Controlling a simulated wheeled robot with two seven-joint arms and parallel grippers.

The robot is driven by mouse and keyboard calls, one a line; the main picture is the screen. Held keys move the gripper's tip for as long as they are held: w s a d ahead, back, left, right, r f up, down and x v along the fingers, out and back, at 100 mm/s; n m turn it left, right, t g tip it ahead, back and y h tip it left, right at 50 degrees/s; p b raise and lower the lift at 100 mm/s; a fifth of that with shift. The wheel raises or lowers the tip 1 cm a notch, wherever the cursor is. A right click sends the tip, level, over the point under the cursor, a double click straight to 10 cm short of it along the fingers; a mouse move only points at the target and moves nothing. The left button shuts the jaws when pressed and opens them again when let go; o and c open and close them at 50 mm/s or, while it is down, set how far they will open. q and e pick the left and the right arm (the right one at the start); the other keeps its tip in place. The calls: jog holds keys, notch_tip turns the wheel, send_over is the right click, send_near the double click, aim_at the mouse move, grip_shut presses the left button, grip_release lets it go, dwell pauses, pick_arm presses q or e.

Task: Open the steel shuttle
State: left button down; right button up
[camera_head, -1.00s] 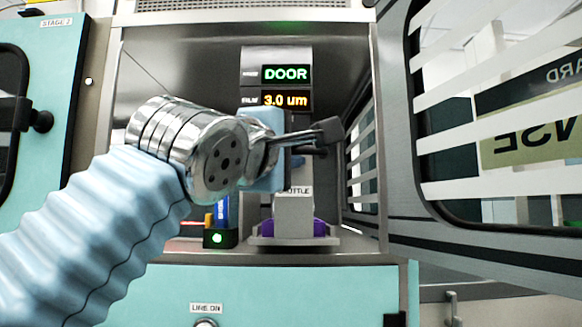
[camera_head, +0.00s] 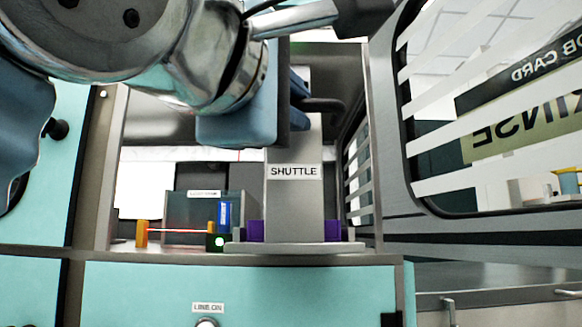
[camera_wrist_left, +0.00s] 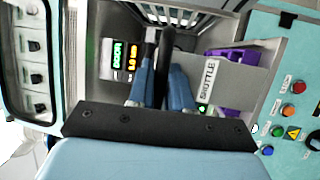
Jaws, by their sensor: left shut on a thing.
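The steel shuttle (camera_head: 294,207) is an upright grey block with a "SHUTTLE" label, standing in the open cabinet in the head view. Purple pieces (camera_head: 333,231) show at both its sides. In the wrist view the shuttle (camera_wrist_left: 232,78) lies right of the fingers. My left gripper (camera_head: 299,108) is at the shuttle's upper end, its blue fingers shut on a dark handle (camera_head: 325,104). In the wrist view the left gripper (camera_wrist_left: 161,78) has a dark bar between its fingers. The wrist hides part of the shuttle's top. My right gripper is not in view.
A slatted door (camera_head: 470,150) stands open at the right. Coloured buttons (camera_wrist_left: 293,110) show in the wrist view.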

pick_arm(q)
jog(key=shift+s+d+f, duration=0.1)
jog(key=shift+s, duration=1.15)
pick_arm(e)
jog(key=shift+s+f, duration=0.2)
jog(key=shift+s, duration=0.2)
pick_arm(q)
jog(key=c, duration=1.4)
grip_release()
jog(key=b+v, duration=0.3)
jog(key=v, duration=1)
jog(key=shift+s+a, duration=0.2)
jog(key=shift+s, duration=0.15)
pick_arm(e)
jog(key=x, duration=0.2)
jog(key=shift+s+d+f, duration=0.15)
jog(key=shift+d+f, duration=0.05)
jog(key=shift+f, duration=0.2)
